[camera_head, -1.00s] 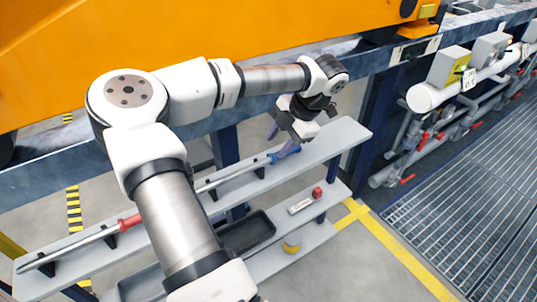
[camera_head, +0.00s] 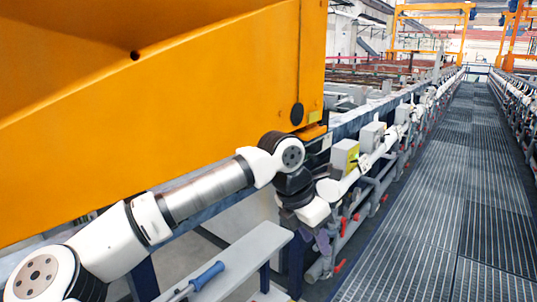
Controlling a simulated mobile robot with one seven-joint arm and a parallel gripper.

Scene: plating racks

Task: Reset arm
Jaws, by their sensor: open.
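My white and grey arm reaches from the lower left across the view. My gripper (camera_head: 324,242) hangs at its end, to the right of the grey shelf (camera_head: 250,250). Its purple-grey fingers point down and are small in the picture, partly hidden by the white wrist. The fingers are open and I see nothing held between them. A tool with a blue handle (camera_head: 207,276) lies on the shelf, well apart from my gripper.
A big orange structure (camera_head: 200,110) stands close behind my arm. A blue-grey rail, grey boxes with a yellow panel (camera_head: 345,156) and white pipes with red valves run to the right of my gripper. The grated walkway (camera_head: 440,200) is clear.

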